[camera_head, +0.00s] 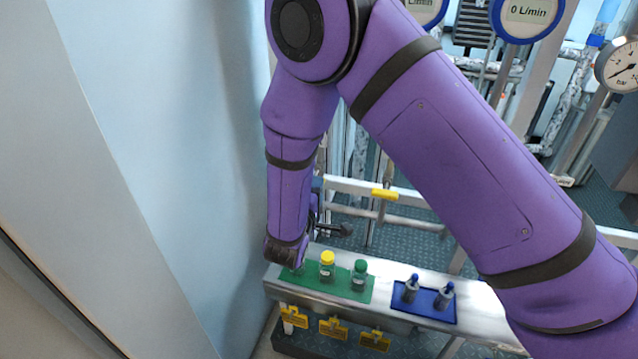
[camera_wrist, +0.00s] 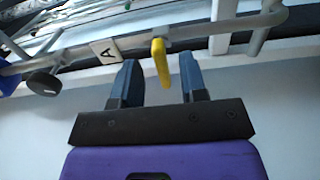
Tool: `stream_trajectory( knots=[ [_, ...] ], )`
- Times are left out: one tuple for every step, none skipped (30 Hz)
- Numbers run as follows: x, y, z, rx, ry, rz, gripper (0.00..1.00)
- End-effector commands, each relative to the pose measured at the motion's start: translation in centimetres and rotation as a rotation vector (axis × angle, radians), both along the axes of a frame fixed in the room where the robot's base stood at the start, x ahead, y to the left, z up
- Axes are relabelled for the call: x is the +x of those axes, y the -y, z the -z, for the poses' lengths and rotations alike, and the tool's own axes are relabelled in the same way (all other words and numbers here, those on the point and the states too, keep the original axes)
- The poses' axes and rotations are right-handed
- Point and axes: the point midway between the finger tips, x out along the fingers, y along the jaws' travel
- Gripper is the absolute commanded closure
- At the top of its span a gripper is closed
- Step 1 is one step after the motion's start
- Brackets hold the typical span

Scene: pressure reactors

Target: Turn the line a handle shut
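My gripper (camera_wrist: 158,68) is open in the wrist view, with its two blue-grey fingers apart. The yellow line A handle (camera_wrist: 161,62) shows between the fingertips, touching neither finger in the picture. It hangs from a pale pipe (camera_wrist: 215,27) and lies across the pipe's run. A plate marked "A" (camera_wrist: 106,51) is just left of it. How deep the handle sits between the fingers is hard to tell. In the head view my arm hides most of the gripper and this handle. Another yellow handle (camera_head: 384,194) shows on a white pipe there; its line letter is not readable.
A dark round knob (camera_wrist: 44,83) sits left of the plate. In the head view, a metal bench (camera_head: 480,308) below my arm carries a green rack (camera_head: 325,284) with capped vials and a blue rack (camera_head: 425,303). Yellow tags hang below. A pale wall stands close on the left.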

Motion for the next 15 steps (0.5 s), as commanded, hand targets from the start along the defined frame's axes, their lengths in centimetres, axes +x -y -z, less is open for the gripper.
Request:
stream_trajectory(
  knots=[
    [-1.1,-0.4,0.0,0.000,-0.002,-0.003,0.61],
    [-1.6,-0.6,0.0,-0.001,-0.003,-0.003,0.61],
    [-2.3,-0.9,0.0,-0.001,-0.003,-0.004,0.61],
    [-2.8,-1.1,0.0,-0.002,-0.002,-0.003,0.61],
    [-3.3,-1.2,0.0,-0.002,-0.002,-0.002,0.61],
    [-3.9,-1.5,0.0,-0.001,-0.003,-0.003,0.61],
    [-4.4,-1.6,0.0,-0.001,-0.003,-0.003,0.61],
    [-4.8,-1.8,0.1,-0.001,-0.003,-0.002,0.61],
    [-5.2,-1.9,0.0,-0.001,-0.003,-0.003,0.61],
    [-5.5,-2.0,0.0,-0.001,-0.001,-0.002,0.61],
    [-5.7,-2.1,0.0,-0.001,-0.001,-0.001,0.61],
    [-6.0,-2.2,0.0,-0.001,-0.001,-0.001,0.61],
    [-6.2,-2.3,0.0,-0.001,-0.001,-0.001,0.61],
    [-6.3,-2.3,0.0,-0.001,-0.001,-0.001,0.61],
    [-6.5,-2.3,0.0,-0.001,-0.001,-0.001,0.61]
  ],
)
